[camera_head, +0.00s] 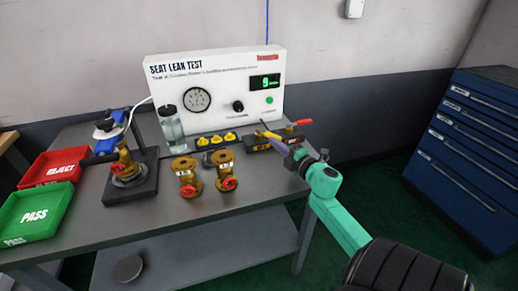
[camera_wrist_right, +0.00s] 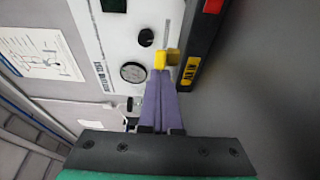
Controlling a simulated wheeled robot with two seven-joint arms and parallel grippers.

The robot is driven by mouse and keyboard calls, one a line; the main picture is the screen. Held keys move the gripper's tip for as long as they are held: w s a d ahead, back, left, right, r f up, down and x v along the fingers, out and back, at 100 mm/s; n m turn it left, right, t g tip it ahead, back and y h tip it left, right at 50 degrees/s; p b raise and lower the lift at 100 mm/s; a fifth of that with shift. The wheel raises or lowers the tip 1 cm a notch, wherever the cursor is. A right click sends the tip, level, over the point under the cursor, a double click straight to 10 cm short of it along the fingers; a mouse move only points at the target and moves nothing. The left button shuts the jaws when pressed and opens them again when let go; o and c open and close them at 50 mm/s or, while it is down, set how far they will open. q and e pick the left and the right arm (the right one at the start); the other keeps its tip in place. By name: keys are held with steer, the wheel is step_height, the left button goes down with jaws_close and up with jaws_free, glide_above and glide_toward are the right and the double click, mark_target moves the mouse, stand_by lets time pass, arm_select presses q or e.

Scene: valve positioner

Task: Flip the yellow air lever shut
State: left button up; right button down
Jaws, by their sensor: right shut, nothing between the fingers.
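The yellow air lever (camera_head: 270,134) sits on a dark valve block (camera_head: 258,147) at the right front of the test panel. In the right wrist view the yellow lever (camera_wrist_right: 167,60) is just past my fingertips, beside a yellow "AIR IN" label (camera_wrist_right: 191,70). My right gripper (camera_head: 268,138) has its purple fingers closed together with nothing between them. Its tips (camera_wrist_right: 160,74) are at the lever and overlap its near edge; I cannot tell whether they touch. The fingers partly hide the block in the head view. My left gripper is not in view.
The white seat leak test panel (camera_head: 190,70) stands behind. Brass valves (camera_head: 187,178), a clamp fixture (camera_head: 130,187) and green (camera_head: 40,213) and red (camera_head: 52,166) trays are to the left. The table's front right is clear.

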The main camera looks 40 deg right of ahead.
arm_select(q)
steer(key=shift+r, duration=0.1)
arm_select(e)
steer(key=shift+d, duration=1.55)
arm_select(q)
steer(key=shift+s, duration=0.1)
arm_select(e)
steer(key=shift+d, duration=0.1)
